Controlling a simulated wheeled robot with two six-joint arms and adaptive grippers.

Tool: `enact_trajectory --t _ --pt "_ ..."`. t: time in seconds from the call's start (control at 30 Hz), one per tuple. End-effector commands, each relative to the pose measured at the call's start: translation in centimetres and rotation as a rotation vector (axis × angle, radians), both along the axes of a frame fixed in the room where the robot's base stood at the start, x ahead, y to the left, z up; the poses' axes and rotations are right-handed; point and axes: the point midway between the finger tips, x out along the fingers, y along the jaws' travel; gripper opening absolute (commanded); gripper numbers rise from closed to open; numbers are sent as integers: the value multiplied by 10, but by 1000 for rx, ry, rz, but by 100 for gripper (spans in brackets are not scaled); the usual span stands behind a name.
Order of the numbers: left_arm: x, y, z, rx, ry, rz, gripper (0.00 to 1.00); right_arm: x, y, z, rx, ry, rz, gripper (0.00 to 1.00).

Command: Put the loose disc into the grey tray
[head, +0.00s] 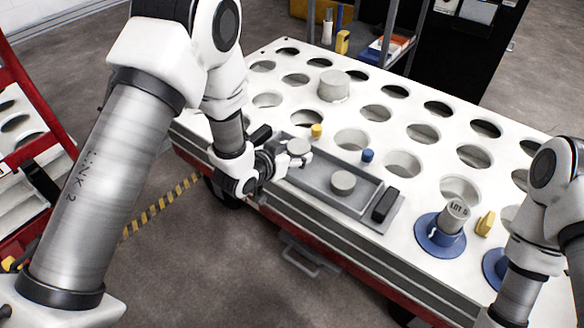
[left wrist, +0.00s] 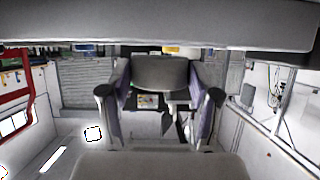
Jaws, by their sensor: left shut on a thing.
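My left gripper (head: 290,155) is shut on a light grey disc (head: 298,147), above the left part of the grey tray. In the left wrist view the disc (left wrist: 160,72) sits between the two fingers. The grey tray (head: 313,186) is a long shallow tray at the table's front edge. A second grey disc (head: 343,182) is in the middle of the tray. A third, larger pale disc (head: 333,86) is farther back on the table. My right arm shows at the right edge, but its gripper is out of view.
The white table (head: 290,88) has rows of round holes. A black block (head: 385,205) is at the tray's right end. Yellow (head: 316,130) and blue (head: 368,155) pegs stand behind the tray. A grey cylinder (head: 454,217) stands on a blue round base (head: 432,236) at the right.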

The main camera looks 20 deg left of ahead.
Motion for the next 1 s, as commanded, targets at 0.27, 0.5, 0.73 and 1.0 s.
enact_trajectory --t 0.27,0.5,0.73,1.0 --pt "3 5 -38 1 -2 -1 19 -1 0 -27 0 1 0 0" --pt "3 5 -37 1 -1 0 19 0 0 -25 0 0 0 0" --pt "3 4 -38 1 0 0 87 0 0 -25 0 0 0 0" --pt "3 4 -36 1 -1 0 87 0 0 -24 0 0 0 0"
